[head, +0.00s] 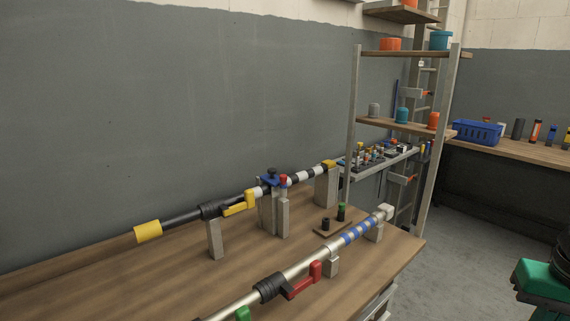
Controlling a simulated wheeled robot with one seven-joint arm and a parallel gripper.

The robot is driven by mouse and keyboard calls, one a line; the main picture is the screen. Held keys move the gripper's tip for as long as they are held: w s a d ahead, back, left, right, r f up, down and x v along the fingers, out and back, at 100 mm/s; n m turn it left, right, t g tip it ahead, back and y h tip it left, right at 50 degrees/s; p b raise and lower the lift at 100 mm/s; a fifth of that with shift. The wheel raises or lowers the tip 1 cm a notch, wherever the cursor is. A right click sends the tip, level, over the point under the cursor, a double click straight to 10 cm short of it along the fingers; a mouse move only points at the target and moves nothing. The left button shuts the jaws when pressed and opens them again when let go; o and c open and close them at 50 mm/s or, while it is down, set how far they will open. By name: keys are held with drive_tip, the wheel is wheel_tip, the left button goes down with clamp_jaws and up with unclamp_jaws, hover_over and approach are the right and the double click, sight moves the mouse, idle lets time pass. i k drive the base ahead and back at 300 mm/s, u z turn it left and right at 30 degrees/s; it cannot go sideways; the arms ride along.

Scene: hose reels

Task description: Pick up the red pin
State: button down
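A red lever (304,281) sits on the front pipe and is a different part. My gripper is not in view.
Two pipes rest on grey supports: a rear one with a yellow handle (238,204) and a front one with blue-white bands (359,230). A small board (330,229) holds a black and a green peg. A shelf rack (447,140) stands behind, right.

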sight(283, 177)
drive_tip(key=u, duration=1)
drive_tip(key=k, duration=1)
drive_tip(key=z, duration=0.8)
drive_tip(key=i, duration=1)
